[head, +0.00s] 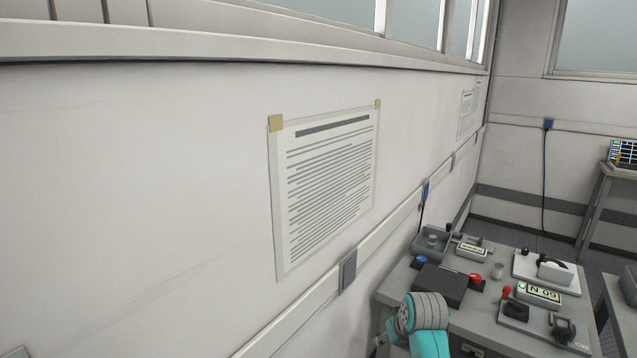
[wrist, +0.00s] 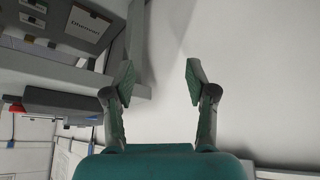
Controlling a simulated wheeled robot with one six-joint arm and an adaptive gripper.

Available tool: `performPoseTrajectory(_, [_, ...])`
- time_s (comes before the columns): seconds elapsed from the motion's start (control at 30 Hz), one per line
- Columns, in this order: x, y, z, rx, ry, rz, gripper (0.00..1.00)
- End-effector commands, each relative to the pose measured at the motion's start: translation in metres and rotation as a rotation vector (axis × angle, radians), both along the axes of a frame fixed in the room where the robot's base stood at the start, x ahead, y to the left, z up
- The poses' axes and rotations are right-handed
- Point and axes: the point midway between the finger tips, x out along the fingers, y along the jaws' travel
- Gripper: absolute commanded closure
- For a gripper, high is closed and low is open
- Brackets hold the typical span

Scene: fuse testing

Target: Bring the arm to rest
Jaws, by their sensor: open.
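My gripper (wrist: 158,82) shows in the wrist view with its two fingers spread apart. It is open and nothing is between the fingertips. Behind the fingers is a plain pale surface. In the head view, part of my arm, teal and grey, shows at the bottom, in front of the near left edge of a grey worktable (head: 455,318). The gripper's fingers cannot be made out in the head view.
The worktable bears a dark box (head: 440,285), a red button (head: 475,279), a red-knobbed lever (head: 512,308), a display reading N 09 (head: 538,293) and a white meter unit (head: 555,271). A wall with a posted sheet (head: 328,185) runs along the left.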

Motion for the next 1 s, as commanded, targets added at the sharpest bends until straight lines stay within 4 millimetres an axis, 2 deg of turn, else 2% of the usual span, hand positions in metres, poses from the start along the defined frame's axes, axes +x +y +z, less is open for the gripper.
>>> performPoseTrajectory(0.03, [-0.012, 0.001, -0.022, 0.002, -0.007, -0.005, 0.44])
performPoseTrajectory(0.2, [-0.047, 0.002, -0.074, 0.006, -0.070, -0.025, 0.44])
performPoseTrajectory(0.5, [-0.124, 0.003, -0.144, 0.013, -0.182, -0.059, 0.44])
performPoseTrajectory(0.7, [-0.184, 0.003, -0.174, 0.017, -0.253, -0.077, 0.44])
performPoseTrajectory(1.0, [-0.279, 0.003, -0.190, 0.024, -0.364, -0.102, 0.44])
